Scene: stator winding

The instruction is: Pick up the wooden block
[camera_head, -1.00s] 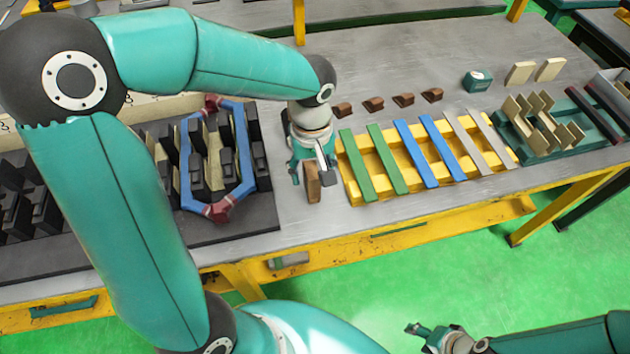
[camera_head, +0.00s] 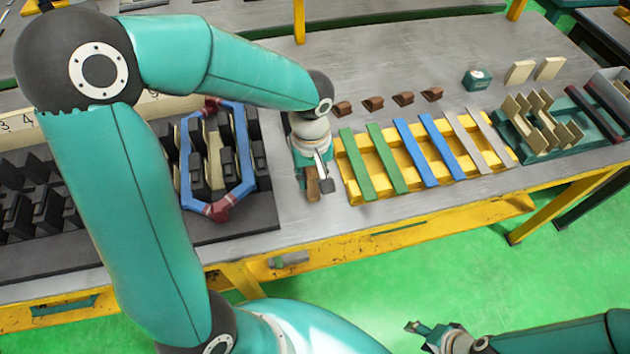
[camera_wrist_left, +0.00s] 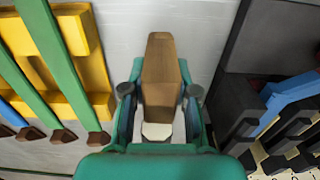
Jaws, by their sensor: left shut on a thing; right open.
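The wooden block (camera_head: 312,184) is brown and stands near the front of the grey table, between the black stator fixture and the yellow rack. My left gripper (camera_head: 316,188) is down at it in the head view. In the left wrist view the block (camera_wrist_left: 162,75) lies between the two fingers of my left gripper (camera_wrist_left: 161,92), which is shut on it. Whether the block touches the table cannot be told. My right gripper (camera_head: 428,330) is open and empty over the green floor at the lower right, away from the table.
The yellow rack (camera_head: 384,178) with green, blue and beige strips is close on the right. The black fixture (camera_head: 262,215) with a blue and red coil (camera_head: 188,165) is close on the left. Several small brown wedges (camera_head: 373,103) lie behind the rack. A teal holder (camera_head: 507,130) stands further right.

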